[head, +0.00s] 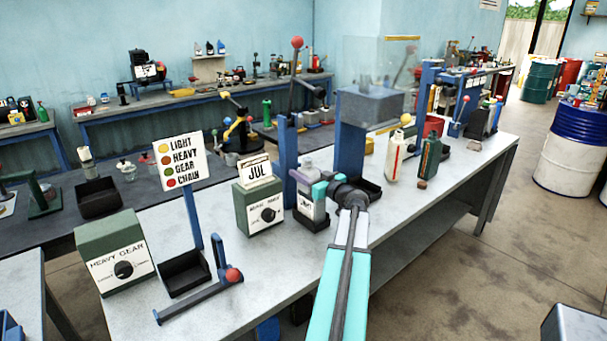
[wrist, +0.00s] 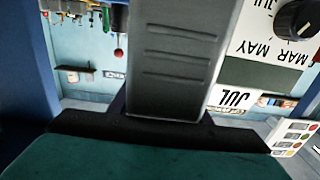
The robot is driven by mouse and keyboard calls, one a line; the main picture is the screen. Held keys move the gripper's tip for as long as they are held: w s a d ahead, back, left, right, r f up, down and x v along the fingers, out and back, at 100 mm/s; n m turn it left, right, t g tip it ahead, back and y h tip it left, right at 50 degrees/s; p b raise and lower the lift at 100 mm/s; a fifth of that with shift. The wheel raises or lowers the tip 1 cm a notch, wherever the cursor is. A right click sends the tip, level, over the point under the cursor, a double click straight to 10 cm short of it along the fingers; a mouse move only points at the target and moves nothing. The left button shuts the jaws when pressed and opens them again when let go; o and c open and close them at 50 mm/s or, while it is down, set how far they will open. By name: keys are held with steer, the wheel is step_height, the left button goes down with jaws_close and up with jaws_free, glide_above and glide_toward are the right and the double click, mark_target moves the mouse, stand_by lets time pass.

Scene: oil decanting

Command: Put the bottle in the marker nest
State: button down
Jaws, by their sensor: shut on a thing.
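The bottle (head: 309,208) is a pale, see-through one with a light label. It stands upright, in or just above a small black tray at the foot of a blue post; I cannot tell whether its base touches. My gripper (head: 311,187), with teal and purple parts, is shut around its upper body. In the wrist view, a dark ridged grey piece and a dark teal surface fill the middle and bottom; I cannot tell what they are. No nest is labelled as the marker one. An empty black tray (head: 184,272) lies below the oil-colour sign (head: 181,160).
A green box with a JUL card (head: 259,172) stands close left of the bottle. A blue post (head: 289,150) rises behind it. A HEAVY GEAR box (head: 115,252) and a red-knobbed lever (head: 233,275) are at front left. White (head: 396,157) and green (head: 430,157) containers stand to the right.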

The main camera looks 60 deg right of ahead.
steer(key=c, duration=1)
jaws_free()
steer(key=shift+r+p, duration=0.15)
steer(key=shift+p, duration=0.15)
steer(key=shift+b+v, duration=2.1)
steer(key=shift+v, duration=3.95)
steer(key=shift+s+a, duration=0.1)
